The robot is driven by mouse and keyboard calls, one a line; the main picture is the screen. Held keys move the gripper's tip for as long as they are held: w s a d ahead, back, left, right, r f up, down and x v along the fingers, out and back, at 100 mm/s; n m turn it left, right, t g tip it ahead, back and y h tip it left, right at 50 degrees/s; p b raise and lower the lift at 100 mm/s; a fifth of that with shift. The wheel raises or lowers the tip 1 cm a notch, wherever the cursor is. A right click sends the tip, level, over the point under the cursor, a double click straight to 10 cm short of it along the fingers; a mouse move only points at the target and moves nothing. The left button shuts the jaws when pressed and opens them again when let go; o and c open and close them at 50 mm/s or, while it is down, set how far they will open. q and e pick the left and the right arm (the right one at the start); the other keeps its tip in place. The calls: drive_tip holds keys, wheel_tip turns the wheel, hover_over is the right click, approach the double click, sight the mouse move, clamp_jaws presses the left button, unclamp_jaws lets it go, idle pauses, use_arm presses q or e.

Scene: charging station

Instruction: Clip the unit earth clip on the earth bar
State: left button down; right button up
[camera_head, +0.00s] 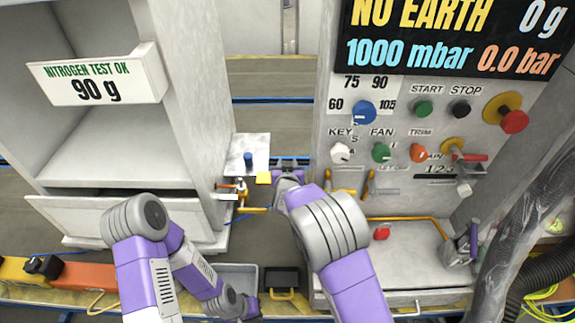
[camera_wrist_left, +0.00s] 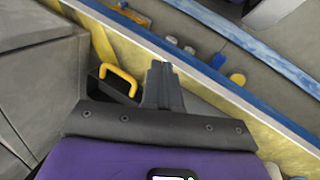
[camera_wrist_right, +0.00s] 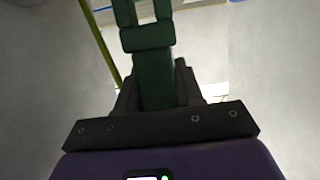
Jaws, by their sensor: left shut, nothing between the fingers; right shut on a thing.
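The clip, a dark green piece with a forked end (camera_wrist_right: 152,75), is held between the fingers of my right gripper (camera_wrist_right: 155,95) in the right wrist view. In the head view my right gripper (camera_head: 288,178) is between the left cabinet and the control unit; the clip cannot be made out there. I cannot tell for certain which part is the earth bar; a brass-coloured bar (camera_head: 252,210) is on the left cabinet's side. My left gripper (camera_wrist_left: 162,85) is shut and empty, beside a black case with a yellow handle (camera_wrist_left: 119,78).
The control unit's display (camera_head: 450,35) reads NO EARTH. Below it are knobs and a yellow rail (camera_head: 405,219). A white plate with a blue-topped post (camera_head: 248,160) juts from the left cabinet. A dark hose (camera_head: 515,220) hangs at right. A yellow-green cable (camera_wrist_right: 99,42) shows in the right wrist view.

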drive_tip(key=shift+f+b, duration=1.6)
drive_tip(key=shift+f, duration=0.5)
drive_tip(key=o, duration=1.2)
drive_tip(key=shift+c, duration=0.2)
drive_tip(key=p+v, duration=0.1)
drive_tip(key=v, duration=0.6)
drive_tip(key=shift+s+r+p, duration=0.15)
drive_tip(key=shift+s+p, duration=0.15)
drive_tip(key=shift+p, duration=0.1)
